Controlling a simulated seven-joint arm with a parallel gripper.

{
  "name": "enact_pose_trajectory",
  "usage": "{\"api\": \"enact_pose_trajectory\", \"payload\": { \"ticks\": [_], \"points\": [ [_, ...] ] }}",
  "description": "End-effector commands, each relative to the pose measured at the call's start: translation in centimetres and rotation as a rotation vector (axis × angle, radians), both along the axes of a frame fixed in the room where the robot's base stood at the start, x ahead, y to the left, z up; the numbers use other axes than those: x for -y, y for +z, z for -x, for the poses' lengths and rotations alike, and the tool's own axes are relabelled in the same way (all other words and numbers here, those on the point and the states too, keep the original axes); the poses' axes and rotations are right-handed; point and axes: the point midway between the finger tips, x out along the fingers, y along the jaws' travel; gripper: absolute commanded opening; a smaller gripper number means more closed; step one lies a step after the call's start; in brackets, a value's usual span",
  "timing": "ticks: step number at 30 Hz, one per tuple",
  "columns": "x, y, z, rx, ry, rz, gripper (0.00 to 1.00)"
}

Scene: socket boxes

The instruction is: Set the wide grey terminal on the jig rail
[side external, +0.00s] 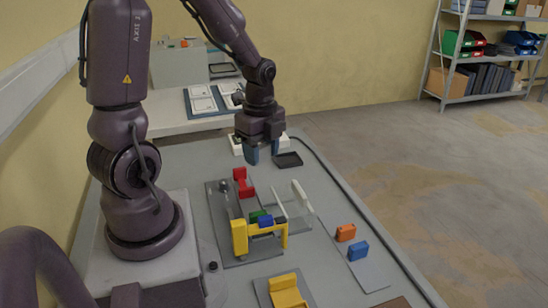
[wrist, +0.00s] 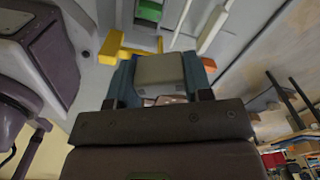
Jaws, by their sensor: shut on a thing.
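My gripper (side external: 263,152) is in the air near the back of the grey bench, its fingers pointing down. In the wrist view my gripper (wrist: 160,80) is shut on a wide grey block, the grey terminal (wrist: 160,70), held between two blue-grey fingers. In the side view I cannot make out the terminal between the fingers. The jig (side external: 217,207) is a grey plate in front of the gripper, apart from it. It carries a red piece (side external: 243,183), green and blue blocks (side external: 265,220) and a yellow frame (side external: 240,237). I cannot tell which part is the rail.
Two pale upright bars (side external: 302,195) stand at the jig's right. A dark shallow tray (side external: 288,160) lies beside my gripper. Orange (side external: 345,232) and blue (side external: 358,250) blocks sit at the right. A yellow piece (side external: 287,291) lies in front. Bare bench shows between the jig and these blocks.

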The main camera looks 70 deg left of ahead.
Motion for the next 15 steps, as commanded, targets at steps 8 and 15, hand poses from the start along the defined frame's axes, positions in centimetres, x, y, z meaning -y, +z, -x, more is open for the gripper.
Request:
{"api": "enact_pose_trajectory", "payload": {
  "ticks": [8, 15],
  "points": [
    [-2.5, 0.0, 1.6, 0.001, -0.366, -0.001, 0.23],
    [-2.7, -4.7, 1.9, -0.005, -0.452, 0.009, 0.23]
  ]
}}
